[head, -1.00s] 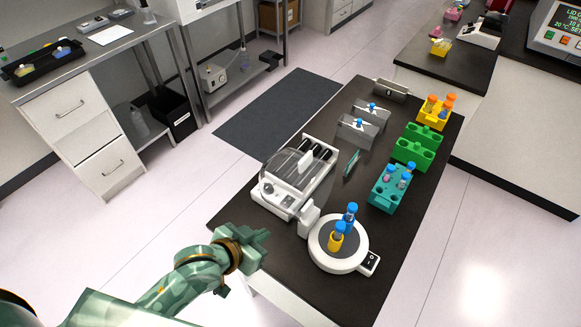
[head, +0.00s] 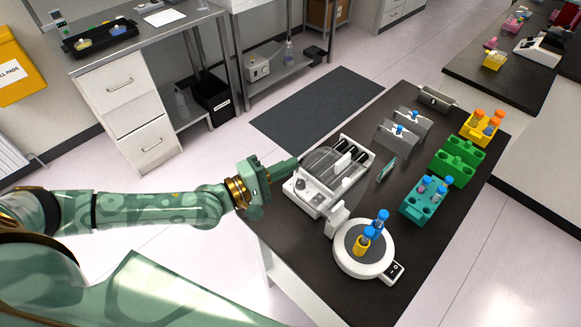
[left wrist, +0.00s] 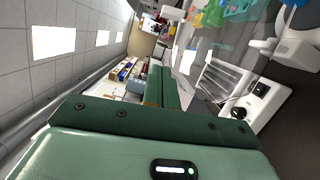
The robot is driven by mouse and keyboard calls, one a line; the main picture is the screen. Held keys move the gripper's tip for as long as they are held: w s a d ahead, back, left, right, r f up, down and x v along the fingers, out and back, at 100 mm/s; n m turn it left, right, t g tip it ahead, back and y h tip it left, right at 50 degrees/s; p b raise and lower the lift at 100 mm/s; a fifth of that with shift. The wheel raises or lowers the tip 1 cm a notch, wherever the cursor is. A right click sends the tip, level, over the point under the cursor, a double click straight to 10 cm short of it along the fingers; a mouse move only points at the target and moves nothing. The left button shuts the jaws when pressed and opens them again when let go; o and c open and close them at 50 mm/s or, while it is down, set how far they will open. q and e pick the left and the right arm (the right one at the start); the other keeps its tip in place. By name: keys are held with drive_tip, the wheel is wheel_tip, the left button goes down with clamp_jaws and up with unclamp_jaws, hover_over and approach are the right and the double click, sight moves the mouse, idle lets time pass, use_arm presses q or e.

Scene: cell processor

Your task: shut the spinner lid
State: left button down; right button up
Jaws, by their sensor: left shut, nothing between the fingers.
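The spinner is the white machine (head: 309,198) at the left edge of the dark table, with dark rollers at its far end. Its clear rounded lid (head: 322,162) rises over the near-left part; it seems raised, but its exact angle is hard to tell. My left gripper (head: 296,163) is shut and empty, beside the machine's left side near the lid; I cannot tell whether it touches. In the left wrist view its closed fingers (left wrist: 163,88) point ahead, with the white machine (left wrist: 262,98) to their right. My right gripper is not in view.
A round white mixer (head: 364,265) with blue-capped tubes stands at the table's near end. A teal rack (head: 417,208), green rack (head: 456,162) and yellow rack (head: 474,131) line the right side. Clear floor lies left of the table.

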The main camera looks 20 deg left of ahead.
sight(326, 169)
use_arm(q)
drive_tip(key=x, duration=0.7)
drive_tip(key=shift+w+d+r, duration=0.1)
drive_tip(key=shift+w+d, duration=0.05)
drive_tip(key=shift+w, duration=0.05)
drive_tip(key=shift+s+d+r+p, duration=0.1)
drive_tip(key=shift+s+d+p, duration=0.25)
drive_tip(key=shift+d+p, duration=0.2)
drive_tip(key=shift+s+d+r+p, duration=0.15)
drive_tip(key=shift+s+d+p, duration=0.25)
drive_tip(key=shift+d, duration=0.2)
drive_tip(key=shift+s+d, duration=0.2)
drive_tip(key=shift+d, duration=0.35)
drive_tip(key=shift+f, duration=0.1)
drive_tip(key=shift+d+p, duration=0.1)
drive_tip(key=shift+p, duration=0.25)
